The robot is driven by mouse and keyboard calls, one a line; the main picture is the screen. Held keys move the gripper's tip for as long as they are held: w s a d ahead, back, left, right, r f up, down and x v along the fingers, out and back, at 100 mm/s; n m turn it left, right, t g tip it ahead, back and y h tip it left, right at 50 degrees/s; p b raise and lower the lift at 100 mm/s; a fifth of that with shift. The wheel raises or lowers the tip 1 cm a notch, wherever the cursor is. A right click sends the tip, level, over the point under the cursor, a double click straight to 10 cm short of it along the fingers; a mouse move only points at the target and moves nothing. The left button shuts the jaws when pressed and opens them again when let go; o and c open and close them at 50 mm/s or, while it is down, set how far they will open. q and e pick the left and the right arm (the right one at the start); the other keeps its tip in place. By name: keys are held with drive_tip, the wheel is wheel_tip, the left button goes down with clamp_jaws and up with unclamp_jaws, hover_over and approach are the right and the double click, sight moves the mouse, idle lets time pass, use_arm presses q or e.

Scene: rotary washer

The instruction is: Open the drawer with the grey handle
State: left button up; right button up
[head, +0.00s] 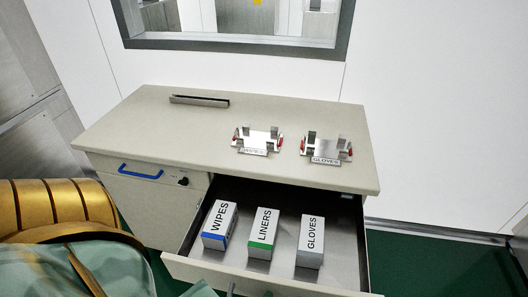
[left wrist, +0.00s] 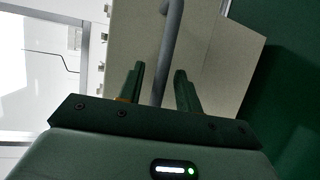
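The drawer (head: 181,270) stands pulled out from the right side of the cabinet. Inside it are a WIPES box (head: 219,224), a LINERS box (head: 263,232) and a GLOVES box (head: 310,242). In the left wrist view, the grey bar handle (left wrist: 171,40) runs between the fingers of my left gripper (left wrist: 159,76). The fingers stand apart with a visible gap beside the bar, so the gripper is open around it. In the head view the drawer front is mostly cut off at the bottom edge. My right gripper is not in view.
A closed compartment with a blue handle (head: 141,171) and a lock (head: 183,181) is left of the drawer. The cabinet top (head: 190,128) carries a metal channel (head: 199,101) and two labelled metal holders (head: 257,140) (head: 326,148). Green floor (head: 425,262) is clear at the right.

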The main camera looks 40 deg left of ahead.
use_arm(q)
drive_tip(key=v, duration=1.6)
drive_tip(key=shift+s, duration=0.2)
